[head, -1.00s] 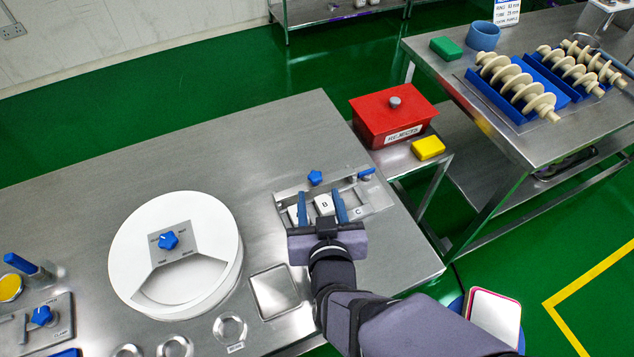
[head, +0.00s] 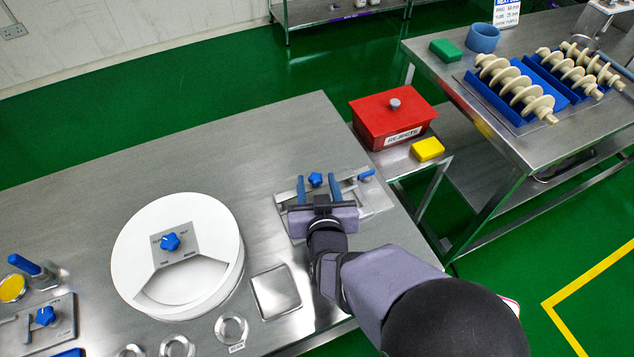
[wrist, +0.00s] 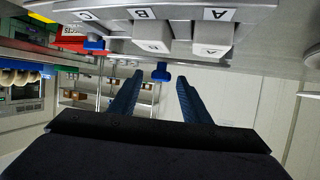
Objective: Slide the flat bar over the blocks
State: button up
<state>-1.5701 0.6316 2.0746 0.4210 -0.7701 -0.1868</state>
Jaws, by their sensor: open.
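The steel fixture (head: 376,197) lies at the table's right end. My gripper (head: 318,184) is above it, open and empty, pointing toward its back edge. In the wrist view, my blue fingers (wrist: 155,95) stand apart with a blue knob (wrist: 160,72) seen between them; it also shows in the head view (head: 315,179). Two pale blocks, A (wrist: 211,40) and B (wrist: 152,36), sit side by side in the fixture. The C label (wrist: 85,15) shows with no block beside it. My gripper hides the blocks in the head view. I cannot clearly make out the flat bar.
A smaller blue handle (head: 366,175) is at the fixture's right back corner. A red rejects box (head: 375,130) and yellow block (head: 428,149) are beyond the right edge.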

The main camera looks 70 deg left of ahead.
aim_at(321, 184)
grip_shut()
jog(key=shift+d, duration=1.85)
jog(key=shift+f, duration=0.1)
jog(key=shift+c, duration=1.5)
grip_release()
jog(key=o, duration=0.3)
jog(key=shift+d, duration=0.15)
